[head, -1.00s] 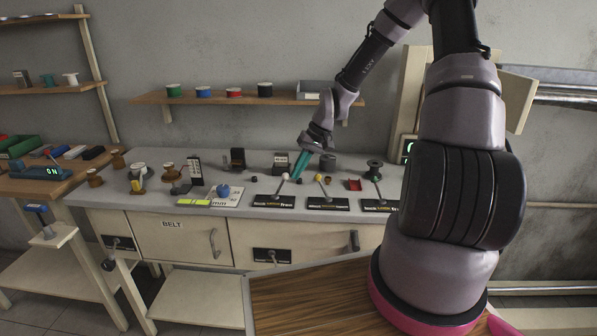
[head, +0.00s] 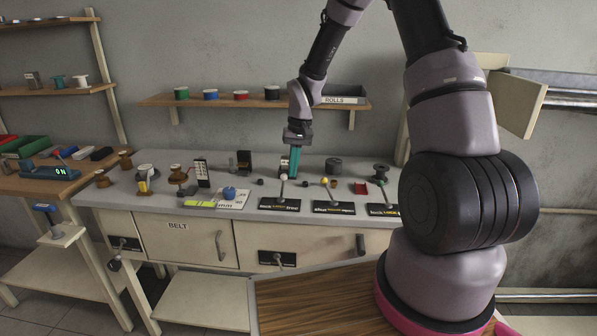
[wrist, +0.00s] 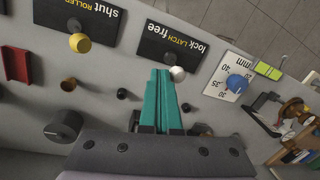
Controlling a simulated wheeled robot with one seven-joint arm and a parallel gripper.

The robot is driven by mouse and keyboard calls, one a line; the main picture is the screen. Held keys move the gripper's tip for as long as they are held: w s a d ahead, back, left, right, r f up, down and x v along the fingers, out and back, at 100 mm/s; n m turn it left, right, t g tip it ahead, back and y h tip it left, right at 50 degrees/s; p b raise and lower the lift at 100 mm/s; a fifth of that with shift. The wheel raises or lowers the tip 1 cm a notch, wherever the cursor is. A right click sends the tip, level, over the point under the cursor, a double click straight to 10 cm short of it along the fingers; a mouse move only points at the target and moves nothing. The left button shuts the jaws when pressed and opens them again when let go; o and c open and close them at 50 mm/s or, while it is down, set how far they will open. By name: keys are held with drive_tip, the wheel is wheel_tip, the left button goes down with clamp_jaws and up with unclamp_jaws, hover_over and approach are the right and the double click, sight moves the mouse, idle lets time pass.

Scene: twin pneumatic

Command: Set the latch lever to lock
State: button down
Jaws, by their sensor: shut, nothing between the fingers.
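The latch lever is a short lever with a white ball knob (head: 284,177) on a black plate (head: 280,204) marked lock, LATCH, free. In the head view, lock is on the left of the plate and free on the right. The lever stands near the middle, roughly upright. In the wrist view, the knob (wrist: 177,73) is just right of my teal fingertips (wrist: 161,73), and the plate (wrist: 160,40) reads upside down. My gripper (head: 293,176) points down, shut and empty, on the free side of the knob. I cannot tell whether it touches the knob.
A lever with a yellow knob (head: 324,181) stands on the plate to the right, with a red holder (head: 361,188) beyond it. A blue knob (head: 229,192) on a scale card is to the left. Small dark pegs and a dark round knob (wrist: 64,127) lie behind the lever.

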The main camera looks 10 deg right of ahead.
drive_tip(key=shift+w+a+r+g+h, duration=0.15)
drive_tip(key=shift+w+a+h, duration=0.05)
drive_tip(key=shift+a+h, duration=0.35)
drive_tip(key=shift+w+a+r+g+h, duration=0.1)
drive_tip(key=shift+w+a+g+h, duration=0.05)
drive_tip(key=shift+a+h, duration=0.35)
drive_tip(key=shift+h, duration=0.75)
drive_tip(key=shift+w+a+f, duration=0.1)
drive_tip(key=shift+w+a, duration=0.15)
drive_tip(key=shift+a, duration=0.5)
drive_tip(key=shift+w+a+r, duration=0.1)
drive_tip(key=shift+w+a, duration=0.1)
drive_tip(key=shift+a, duration=0.6)
drive_tip(key=shift+w+a+f, duration=0.1)
drive_tip(key=shift+w+a, duration=0.15)
drive_tip(key=shift+a, duration=0.5)
drive_tip(key=shift+a, duration=0.25)
wheel_tip(320, 180, up, 12)
drive_tip(key=w, duration=0.1)
drive_tip(key=shift+w+d+f+g, duration=0.2)
drive_tip(key=shift+w+g, duration=0.1)
drive_tip(key=shift+w, duration=0.1)
